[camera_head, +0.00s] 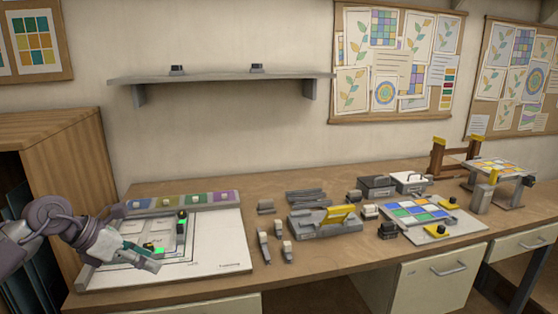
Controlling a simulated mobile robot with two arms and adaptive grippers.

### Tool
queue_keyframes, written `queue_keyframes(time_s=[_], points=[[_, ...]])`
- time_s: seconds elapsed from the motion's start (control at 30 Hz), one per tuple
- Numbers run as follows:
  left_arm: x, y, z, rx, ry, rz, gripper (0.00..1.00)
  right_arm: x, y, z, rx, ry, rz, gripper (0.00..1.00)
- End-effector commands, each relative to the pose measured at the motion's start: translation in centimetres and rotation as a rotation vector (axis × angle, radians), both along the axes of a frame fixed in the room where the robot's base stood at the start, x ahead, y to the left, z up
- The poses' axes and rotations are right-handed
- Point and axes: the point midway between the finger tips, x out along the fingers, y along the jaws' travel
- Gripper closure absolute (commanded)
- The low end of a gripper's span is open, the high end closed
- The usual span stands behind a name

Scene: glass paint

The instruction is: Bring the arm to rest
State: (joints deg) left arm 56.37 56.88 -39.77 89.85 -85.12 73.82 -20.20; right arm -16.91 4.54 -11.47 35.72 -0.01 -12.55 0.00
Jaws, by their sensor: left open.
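My left gripper (143,258) comes in from the left and hangs over the lower left part of a white board (215,262) on the workbench. Its jaws are open, and I see nothing clearly held between them. A small green-lit block (159,251) shows right beside the fingertips; I cannot tell whether they touch. A dark upright piece with a green part (182,225) stands on the board a little further back. My right gripper is not in view.
The wooden bench (290,200) carries a grey fixture with a yellow part (338,215), several small grey pieces, a colored glass panel (418,211) and a stand (497,178) at right. A wooden cabinet (60,150) stands at left. A shelf (220,78) hangs above.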

Motion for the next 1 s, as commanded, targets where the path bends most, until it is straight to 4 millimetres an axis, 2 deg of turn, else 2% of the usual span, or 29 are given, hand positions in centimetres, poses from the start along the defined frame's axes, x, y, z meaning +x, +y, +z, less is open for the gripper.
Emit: queue_keyframes(time_s=[0.03, 0.17, 0.2, 0.3, 0.4, 0.47, 0.53, 0.67, 0.77, 0.87, 0.9, 1.0], points=[[0.0, -2.1, -0.4, -0.065, -0.01, -0.013, 0.41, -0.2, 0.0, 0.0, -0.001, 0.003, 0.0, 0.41], [-0.4, -8.6, -0.3, -0.312, -0.042, -0.026, 0.41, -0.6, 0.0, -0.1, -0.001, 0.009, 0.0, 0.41], [-0.7, -10.8, 0.1, -0.415, -0.048, -0.019, 0.41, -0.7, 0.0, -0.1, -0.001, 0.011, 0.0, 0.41], [-1.6, -15.6, 1.7, -0.727, -0.036, 0.039, 0.41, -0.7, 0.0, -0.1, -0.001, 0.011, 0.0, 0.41], [-2.3, -17.9, 3.6, -1.05, 0.007, 0.163, 0.41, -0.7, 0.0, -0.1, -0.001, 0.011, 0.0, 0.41], [-2.5, -18.0, 4.4, -1.235, 0.052, 0.267, 0.41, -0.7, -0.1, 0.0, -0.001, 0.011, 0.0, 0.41], [-2.6, -17.2, 4.5, -1.437, 0.114, 0.415, 0.41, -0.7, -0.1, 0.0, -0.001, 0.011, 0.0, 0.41], [-2.8, -13.9, 2.2, -1.759, 0.261, 0.767, 0.41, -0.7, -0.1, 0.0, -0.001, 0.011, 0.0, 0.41], [-3.9, -10.9, -2.1, -1.943, 0.394, 1.097, 0.41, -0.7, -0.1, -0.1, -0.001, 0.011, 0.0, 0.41], [-6.6, -8.2, -7.9, -2.055, 0.534, 1.475, 0.41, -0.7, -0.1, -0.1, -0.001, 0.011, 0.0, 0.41], [-8.2, -7.4, -10.4, -2.075, 0.593, 1.635, 0.41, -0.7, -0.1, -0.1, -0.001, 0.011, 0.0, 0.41], [-12.9, -6.3, -15.9, -2.066, 0.721, 2.008, 0.41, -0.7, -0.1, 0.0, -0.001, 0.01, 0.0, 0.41]])
